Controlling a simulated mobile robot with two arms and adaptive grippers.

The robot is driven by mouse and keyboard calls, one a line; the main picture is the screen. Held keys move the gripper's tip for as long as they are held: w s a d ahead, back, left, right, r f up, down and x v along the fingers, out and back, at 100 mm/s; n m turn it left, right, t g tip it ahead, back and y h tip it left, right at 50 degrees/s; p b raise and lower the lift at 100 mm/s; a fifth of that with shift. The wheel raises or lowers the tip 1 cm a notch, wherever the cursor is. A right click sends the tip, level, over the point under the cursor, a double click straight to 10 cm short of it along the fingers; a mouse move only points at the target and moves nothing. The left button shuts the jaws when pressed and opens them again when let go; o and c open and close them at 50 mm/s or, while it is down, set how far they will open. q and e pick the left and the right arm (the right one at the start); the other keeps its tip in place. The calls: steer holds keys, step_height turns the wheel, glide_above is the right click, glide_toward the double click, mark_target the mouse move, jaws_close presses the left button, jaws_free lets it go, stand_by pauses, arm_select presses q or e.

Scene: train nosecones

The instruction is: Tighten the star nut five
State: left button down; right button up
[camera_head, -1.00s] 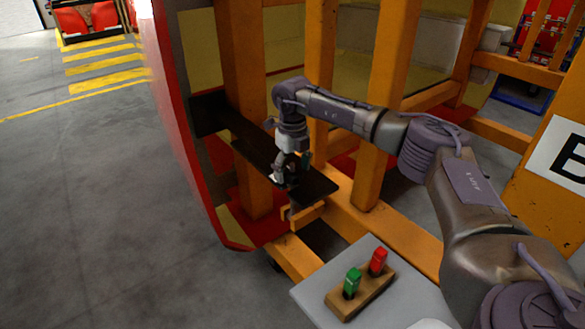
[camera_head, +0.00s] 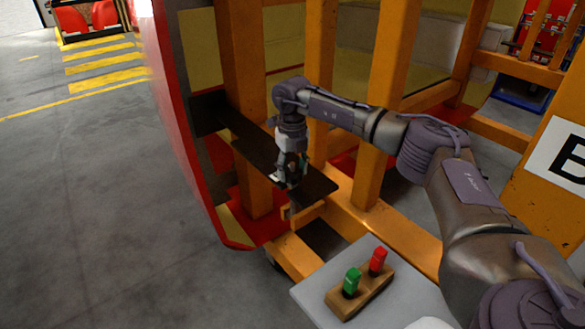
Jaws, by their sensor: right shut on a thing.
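My right arm reaches in from the right, and my right gripper (camera_head: 290,180) points down at the dark plate (camera_head: 262,150) fixed beside the red nosecone shell (camera_head: 185,135). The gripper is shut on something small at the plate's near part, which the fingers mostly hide. I cannot make out a star nut or its number clearly. My left gripper is not in view.
Orange frame posts (camera_head: 375,110) stand close around the right arm. A grey tray (camera_head: 318,297) in front bears a wooden block (camera_head: 360,293) with a green tool (camera_head: 352,280) and a red tool (camera_head: 378,259). Open grey floor (camera_head: 80,220) lies at left.

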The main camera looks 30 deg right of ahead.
steer(key=m+p, duration=0.1)
steer(key=m, duration=0.5)
steer(key=shift+r, duration=0.1)
steer(key=m+p, duration=0.1)
steer(key=m, duration=0.4)
steer(key=shift+m, duration=0.4)
steer(key=m+p, duration=0.1)
steer(key=m, duration=0.4)
steer(key=shift+w+m+p, duration=0.1)
steer(key=shift+m+p, duration=0.2)
steer(key=shift+p, duration=0.05)
steer(key=m+p, duration=0.2)
steer(key=m, duration=0.3)
steer(key=m+p, duration=0.1)
steer(key=m, duration=0.3)
steer(key=shift+r, duration=0.1)
steer(key=shift+r+m+p, duration=0.1)
steer(key=shift+m+p, duration=0.8)
steer(key=m+p, duration=0.3)
steer(key=p, duration=0.3)
steer(key=shift+r, duration=0.1)
steer(key=shift+m+p, duration=0.3)
steer(key=shift+p, duration=0.55)
steer(key=shift+f, duration=0.3)
